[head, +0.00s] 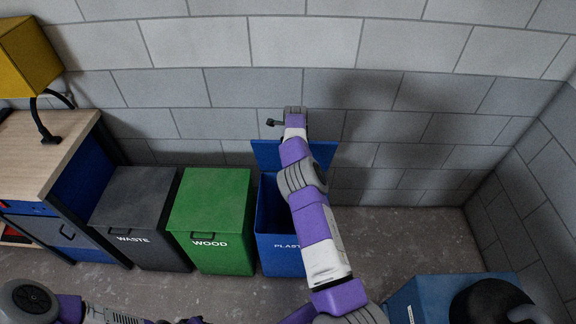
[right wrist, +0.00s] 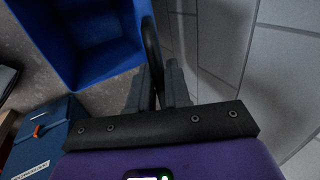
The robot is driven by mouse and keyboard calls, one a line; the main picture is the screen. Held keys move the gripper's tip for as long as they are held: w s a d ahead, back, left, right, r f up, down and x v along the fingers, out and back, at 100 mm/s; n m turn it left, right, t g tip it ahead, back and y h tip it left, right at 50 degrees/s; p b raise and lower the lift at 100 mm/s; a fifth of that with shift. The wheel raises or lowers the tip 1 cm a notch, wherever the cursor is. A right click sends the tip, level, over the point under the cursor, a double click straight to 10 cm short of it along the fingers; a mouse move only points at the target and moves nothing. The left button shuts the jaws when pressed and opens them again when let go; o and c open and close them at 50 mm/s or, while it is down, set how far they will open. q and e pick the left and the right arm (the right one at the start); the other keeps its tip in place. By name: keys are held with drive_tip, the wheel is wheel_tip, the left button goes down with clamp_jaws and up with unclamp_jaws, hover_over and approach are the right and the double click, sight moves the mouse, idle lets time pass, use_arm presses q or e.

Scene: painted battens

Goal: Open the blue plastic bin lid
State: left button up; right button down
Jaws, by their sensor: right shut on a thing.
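The blue plastic bin (head: 284,258), lettered "PLAST…", stands right of the green bin, its mouth open at the front. Its blue lid (head: 265,154) is raised and stands up near the wall behind. My right arm reaches across the bin and hides part of both. In the right wrist view my right gripper (right wrist: 161,85) is shut on the dark lid handle (right wrist: 152,42), and a blue open-topped interior (right wrist: 95,35) lies beyond. Only part of my left arm shows at the lower left of the head view; its gripper is not visible.
A green wood bin (head: 211,205) and a grey waste bin (head: 136,212) stand closed to the left, beside a workbench (head: 40,150) with a yellow lamp (head: 28,58). A block wall (head: 300,45) is close behind. Clear floor (head: 400,235) lies to the right.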

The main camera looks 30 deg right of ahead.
drive_tip(key=c, duration=1.4)
unclamp_jaws()
drive_tip(key=shift+r, duration=0.1)
drive_tip(key=shift+s+a+r+p, duration=0.15)
drive_tip(key=shift+r+p, duration=0.15)
drive_tip(key=shift+r, duration=0.25)
drive_tip(key=p+v, duration=0.2)
drive_tip(key=v, duration=0.4)
drive_tip(key=shift+s+r+p, duration=0.25)
drive_tip(key=shift+p, duration=0.1)
drive_tip(key=shift+a, duration=0.1)
